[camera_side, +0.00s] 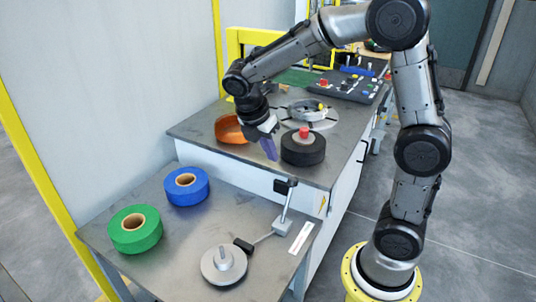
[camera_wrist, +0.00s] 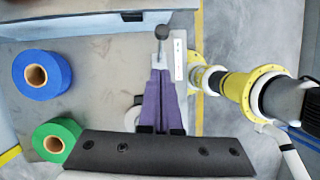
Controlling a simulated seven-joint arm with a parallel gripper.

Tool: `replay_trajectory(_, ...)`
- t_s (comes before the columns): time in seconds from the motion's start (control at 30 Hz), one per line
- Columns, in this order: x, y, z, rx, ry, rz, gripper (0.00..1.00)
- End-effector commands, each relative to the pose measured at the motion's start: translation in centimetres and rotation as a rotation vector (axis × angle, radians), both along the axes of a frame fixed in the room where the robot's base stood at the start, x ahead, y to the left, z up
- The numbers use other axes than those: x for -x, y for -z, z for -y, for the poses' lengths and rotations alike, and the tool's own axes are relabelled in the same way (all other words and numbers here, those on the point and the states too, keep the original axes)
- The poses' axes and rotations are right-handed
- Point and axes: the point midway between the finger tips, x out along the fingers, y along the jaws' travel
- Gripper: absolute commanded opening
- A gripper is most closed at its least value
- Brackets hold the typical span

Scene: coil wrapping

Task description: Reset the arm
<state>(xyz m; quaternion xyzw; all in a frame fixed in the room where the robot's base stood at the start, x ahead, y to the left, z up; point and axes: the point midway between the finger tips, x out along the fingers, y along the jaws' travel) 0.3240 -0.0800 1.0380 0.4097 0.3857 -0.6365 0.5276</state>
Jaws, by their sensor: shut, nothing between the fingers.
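My gripper (camera_side: 268,150) has purple fingers. It hangs over the near part of the back table, between an orange ring (camera_side: 231,130) and a black roll with a red knob (camera_side: 303,147). In the wrist view the fingers (camera_wrist: 159,75) lie together with nothing between them. A blue tape roll (camera_side: 187,187) and a green tape roll (camera_side: 137,229) lie flat on the lower front table, apart from the gripper. The blue roll (camera_wrist: 43,75) and green roll (camera_wrist: 56,140) also show at the left of the wrist view.
The front table (camera_side: 160,266) also carries a grey round spindle (camera_side: 224,265) and a thin upright post (camera_side: 287,205). A ring-shaped fixture (camera_side: 307,112) and a dark control panel (camera_side: 350,85) stand on the back table. A yellow frame post (camera_side: 40,185) borders the left.

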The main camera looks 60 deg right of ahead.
Motion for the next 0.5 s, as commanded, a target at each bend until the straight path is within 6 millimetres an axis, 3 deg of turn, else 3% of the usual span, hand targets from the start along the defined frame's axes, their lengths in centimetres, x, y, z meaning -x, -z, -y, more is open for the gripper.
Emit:
replay_trajectory(0.17,0.5,-2.6,0.0,-0.001,0.0,0.078,0.0)
replay_trajectory(0.33,4.4,-6.4,-1.1,-0.051,0.066,0.246,0.0)
replay_trajectory(0.5,9.3,-8.1,-3.1,-0.165,0.31,0.47,0.0)
